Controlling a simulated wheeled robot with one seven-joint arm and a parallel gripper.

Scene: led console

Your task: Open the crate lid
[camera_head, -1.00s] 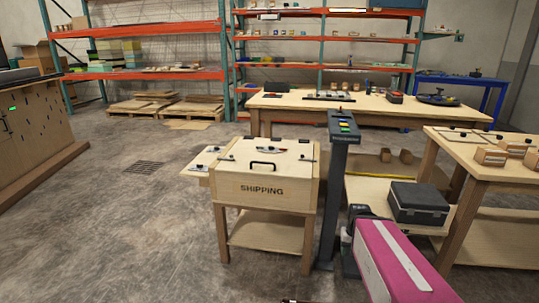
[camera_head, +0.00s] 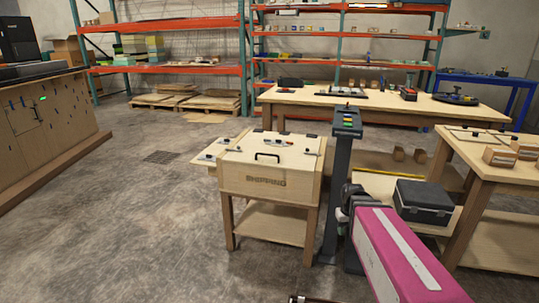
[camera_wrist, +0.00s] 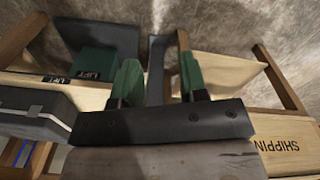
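The wooden crate (camera_head: 240,182) marked SHIPPING stands on a small wooden stand left of a dark control post. Its lid (camera_head: 238,151) lies flat and closed, with a black handle (camera_head: 267,156) near the front edge. The crate's lettered side also shows at the right in the wrist view (camera_wrist: 270,128). My gripper (camera_wrist: 160,80) has two green fingers, spread apart with nothing held between them. In the head view, my pink arm reaches up beside the post, right of the crate, and the fingers cannot be made out.
The control post (camera_head: 340,175) with coloured buttons stands close to the crate's right side. A black case (camera_head: 424,199) rests on a low shelf to the right. Workbenches (camera_head: 390,107) stand behind and right. The floor (camera_head: 130,210) left of the crate is clear.

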